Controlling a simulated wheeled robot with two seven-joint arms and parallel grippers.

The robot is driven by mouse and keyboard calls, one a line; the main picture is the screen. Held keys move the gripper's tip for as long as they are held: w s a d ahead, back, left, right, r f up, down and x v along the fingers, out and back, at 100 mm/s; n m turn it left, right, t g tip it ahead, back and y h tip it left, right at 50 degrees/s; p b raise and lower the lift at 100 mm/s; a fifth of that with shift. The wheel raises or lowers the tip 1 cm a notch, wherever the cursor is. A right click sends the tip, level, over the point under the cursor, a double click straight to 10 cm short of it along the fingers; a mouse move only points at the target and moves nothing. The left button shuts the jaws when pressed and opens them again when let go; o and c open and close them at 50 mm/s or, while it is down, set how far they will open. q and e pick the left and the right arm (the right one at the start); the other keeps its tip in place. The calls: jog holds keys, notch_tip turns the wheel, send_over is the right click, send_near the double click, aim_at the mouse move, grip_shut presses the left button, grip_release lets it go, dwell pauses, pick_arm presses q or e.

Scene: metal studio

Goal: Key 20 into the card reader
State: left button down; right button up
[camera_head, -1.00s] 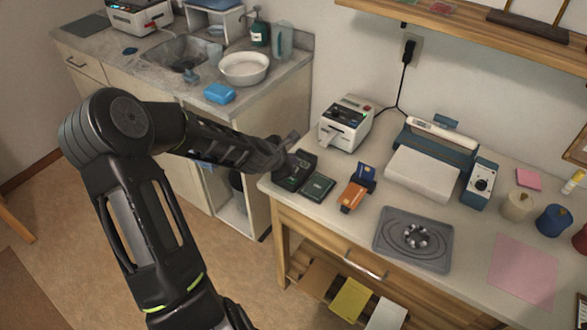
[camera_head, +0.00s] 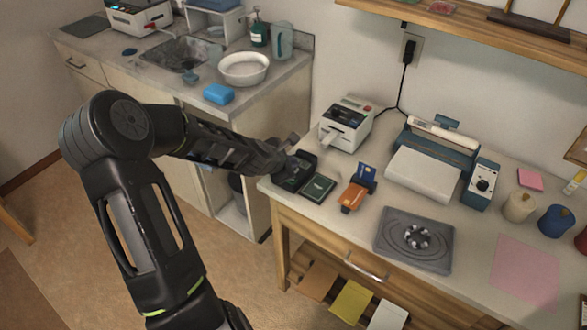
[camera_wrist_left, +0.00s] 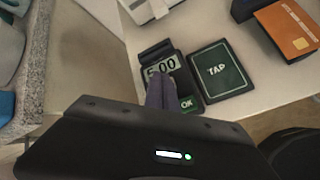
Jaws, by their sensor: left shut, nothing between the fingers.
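The card reader (camera_head: 301,177) is a small dark device at the left front corner of the wooden worktable. In the left wrist view the card reader (camera_wrist_left: 188,72) has a lit display that seems to read 5.00, and a green OK key. A dark green pad marked TAP (camera_wrist_left: 219,69) lies to its right; the pad (camera_head: 318,187) also shows in the head view. My left gripper (camera_head: 286,158) is shut and empty, over the reader. Its fingers (camera_wrist_left: 159,92) hide most of the keys, and I cannot tell whether they touch one. My right gripper is not in view.
Orange and blue cards in a holder (camera_head: 352,197) stand right of the pad. A white printer (camera_head: 346,124) is behind the reader. A grey tray (camera_head: 413,240) lies to the right. A counter with a sink (camera_head: 185,56) is at the left, across a gap.

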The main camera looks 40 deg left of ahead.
pick_arm(q)
jog(key=shift+f, duration=0.3)
jog(key=shift+r, duration=0.1)
dwell(0.4)
jog(key=shift+r+p, duration=0.3)
jog(key=shift+r, duration=0.5)
jog(key=shift+b, duration=0.3)
jog(key=shift+f+b, duration=0.45)
jog(key=shift+b, duration=0.1)
